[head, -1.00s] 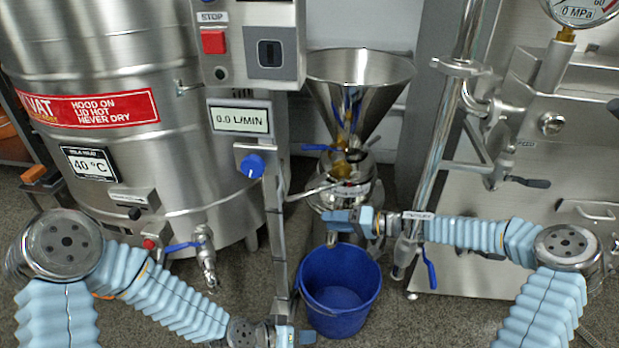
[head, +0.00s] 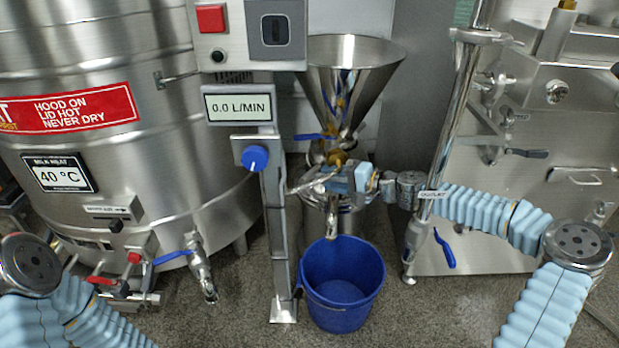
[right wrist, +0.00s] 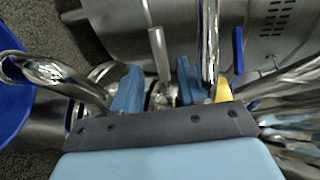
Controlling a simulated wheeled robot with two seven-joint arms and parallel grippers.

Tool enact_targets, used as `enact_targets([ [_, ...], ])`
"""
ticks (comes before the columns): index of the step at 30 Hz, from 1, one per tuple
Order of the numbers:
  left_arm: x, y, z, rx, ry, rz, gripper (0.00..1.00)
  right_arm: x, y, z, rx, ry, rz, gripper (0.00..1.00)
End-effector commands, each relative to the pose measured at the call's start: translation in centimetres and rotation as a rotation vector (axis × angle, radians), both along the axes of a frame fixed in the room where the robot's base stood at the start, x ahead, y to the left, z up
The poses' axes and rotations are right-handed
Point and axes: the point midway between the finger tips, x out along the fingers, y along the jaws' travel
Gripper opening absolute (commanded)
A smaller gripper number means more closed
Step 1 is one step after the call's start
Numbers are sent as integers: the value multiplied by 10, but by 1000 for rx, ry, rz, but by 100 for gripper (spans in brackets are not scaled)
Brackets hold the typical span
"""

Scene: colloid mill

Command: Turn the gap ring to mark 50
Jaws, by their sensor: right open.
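The colloid mill with its steel hopper (head: 352,75) stands at the back centre. My right gripper (head: 338,178) is in front of the mill body below the hopper and covers most of the ring area. A thin steel handle (head: 303,186) sticks out to the left there. In the right wrist view my two blue fingers (right wrist: 158,88) are apart, with a grey rod (right wrist: 159,52) showing between and beyond them. I cannot tell whether they touch it. The ring's marks are not readable. My left gripper is out of view; only part of its arm shows at lower left.
A blue bucket (head: 342,285) stands below the mill's outlet. A post with a blue knob (head: 255,158) and a 0.0 L/MIN display (head: 239,107) is left of the mill. A steel vat (head: 130,170) fills the left. A vertical pipe (head: 440,140) stands close to my right arm.

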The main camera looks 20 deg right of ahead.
Motion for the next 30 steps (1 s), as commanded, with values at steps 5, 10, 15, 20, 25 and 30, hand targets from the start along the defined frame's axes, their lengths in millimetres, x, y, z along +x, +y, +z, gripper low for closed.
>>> enact_targets([
  [5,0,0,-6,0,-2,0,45,29,28,-10,0,-2,2,42],
  [10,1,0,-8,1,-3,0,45,46,43,-16,0,0,1,42],
  [15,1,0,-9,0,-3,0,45,53,50,-18,-1,-1,0,42],
  [20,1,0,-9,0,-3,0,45,53,50,-18,-1,-1,-1,42],
  [25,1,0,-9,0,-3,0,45,53,50,-18,-1,-1,-1,30],
  [30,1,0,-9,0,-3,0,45,53,49,-18,-1,0,0,4],
])
